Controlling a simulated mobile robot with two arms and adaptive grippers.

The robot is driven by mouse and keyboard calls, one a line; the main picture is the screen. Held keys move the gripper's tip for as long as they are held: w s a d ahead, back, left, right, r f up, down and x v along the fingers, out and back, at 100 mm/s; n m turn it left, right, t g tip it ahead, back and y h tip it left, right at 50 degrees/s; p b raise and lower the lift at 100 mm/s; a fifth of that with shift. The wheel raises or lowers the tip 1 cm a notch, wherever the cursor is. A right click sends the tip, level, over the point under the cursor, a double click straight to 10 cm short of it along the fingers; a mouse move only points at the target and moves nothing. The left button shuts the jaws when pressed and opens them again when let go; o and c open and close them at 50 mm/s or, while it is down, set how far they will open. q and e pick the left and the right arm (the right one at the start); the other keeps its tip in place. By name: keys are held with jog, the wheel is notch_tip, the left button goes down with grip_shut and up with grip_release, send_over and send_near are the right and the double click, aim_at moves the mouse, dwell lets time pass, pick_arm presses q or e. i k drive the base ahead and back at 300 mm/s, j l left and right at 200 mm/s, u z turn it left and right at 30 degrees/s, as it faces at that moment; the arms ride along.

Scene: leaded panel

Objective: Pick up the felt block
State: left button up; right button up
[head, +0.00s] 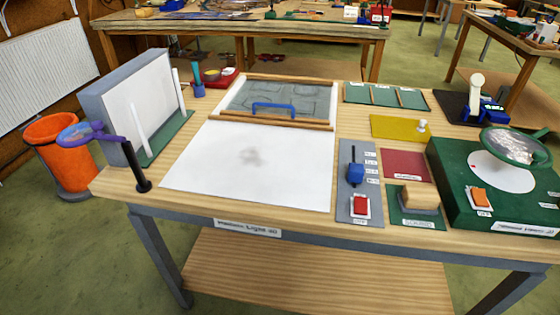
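A tan block with a grey lower layer (421,197) sits on a small green mat (407,216) near the front right of the table; it looks like the felt block. A label on the mat is too small to read surely. Nothing touches the block from above. Neither my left gripper nor my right gripper shows in the head view.
A grey panel with a slider and red switch (360,208) stands left of the block. A green box with a glass disc (480,195) is close on its right. A red mat (405,164) lies behind. A white sheet (250,165) covers the table's middle.

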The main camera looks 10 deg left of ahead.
aim_at(418, 198)
jog(key=u, duration=0.9)
jog(key=k+l+u, duration=0.2)
jog(key=l, duration=0.15)
jog(key=l+u, duration=0.15)
jog(key=l, duration=0.2)
jog(key=k+l+u, duration=0.2)
jog(key=l, duration=0.15)
jog(key=k+l+u, duration=0.2)
jog(key=k+l, duration=0.1)
jog(key=l, duration=0.15)
jog(key=k+l, duration=0.15)
jog(key=l, duration=0.15)
